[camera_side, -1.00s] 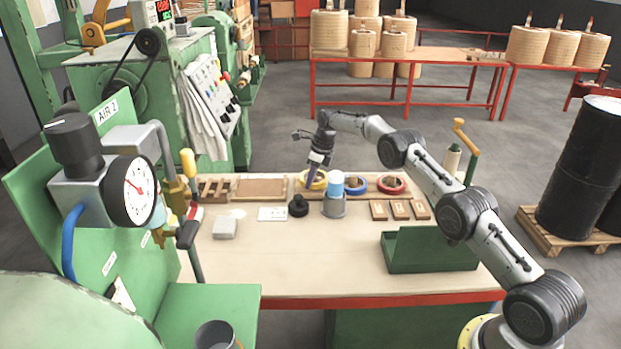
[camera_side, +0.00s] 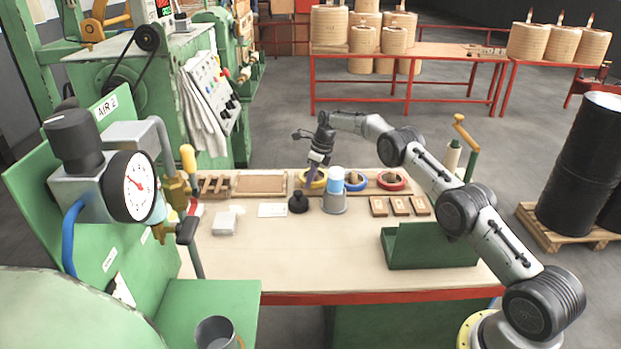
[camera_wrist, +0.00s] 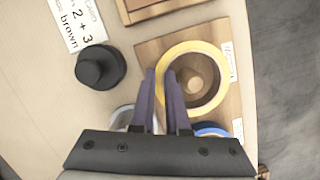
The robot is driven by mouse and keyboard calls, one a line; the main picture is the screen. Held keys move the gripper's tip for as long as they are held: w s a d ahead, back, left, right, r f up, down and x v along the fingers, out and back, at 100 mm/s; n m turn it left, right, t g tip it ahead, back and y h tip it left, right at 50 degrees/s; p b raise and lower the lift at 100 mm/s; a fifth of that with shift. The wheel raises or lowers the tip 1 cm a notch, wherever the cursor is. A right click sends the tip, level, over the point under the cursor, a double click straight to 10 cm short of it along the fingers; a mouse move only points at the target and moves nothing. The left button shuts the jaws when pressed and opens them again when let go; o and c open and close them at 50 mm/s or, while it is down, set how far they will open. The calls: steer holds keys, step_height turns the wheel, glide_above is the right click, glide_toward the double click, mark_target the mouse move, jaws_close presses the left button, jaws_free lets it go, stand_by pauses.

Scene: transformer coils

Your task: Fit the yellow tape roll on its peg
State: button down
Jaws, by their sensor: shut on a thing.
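The yellow tape roll (camera_wrist: 163,77) is a ring near the middle of the wrist view. It also shows in the side view (camera_side: 322,180) at the back of the bench. A round wooden peg (camera_wrist: 194,83) shows inside the ring, on a wooden board (camera_wrist: 150,50). My gripper (camera_wrist: 160,76) is shut on the roll's wall, one purple finger outside the ring and one inside; in the side view my gripper (camera_side: 311,178) points down at the roll. I cannot tell how far down the peg the roll sits.
The blue roll (camera_side: 356,181) and red roll (camera_side: 391,181) lie to the right. A black knobbed piece (camera_wrist: 100,66) and a grey cup with a light-blue top (camera_side: 335,190) stand close by. A green bin (camera_side: 430,247) is at the front right. The front middle of the bench is clear.

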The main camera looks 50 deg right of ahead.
steer(key=shift+f, duration=0.6)
steer(key=c, duration=0.6)
jaws_free()
steer(key=shift+d, duration=0.1)
steer(key=shift+c, duration=0.2)
steer(key=shift+d+r, duration=0.1)
steer(key=shift+w+r, duration=0.1)
steer(key=shift+r, duration=0.55)
steer(key=shift+w+d+r, duration=0.1)
steer(key=shift+r, duration=2)
steer(key=shift+s+a+r, duration=0.1)
steer(key=shift+a+r, duration=0.05)
steer(key=shift+r, duration=0.95)
steer(key=shift+s+a+r, duration=0.1)
steer(key=shift+a+r, duration=0.05)
steer(key=shift+r, duration=0.9)
steer(key=shift+a, duration=0.1)
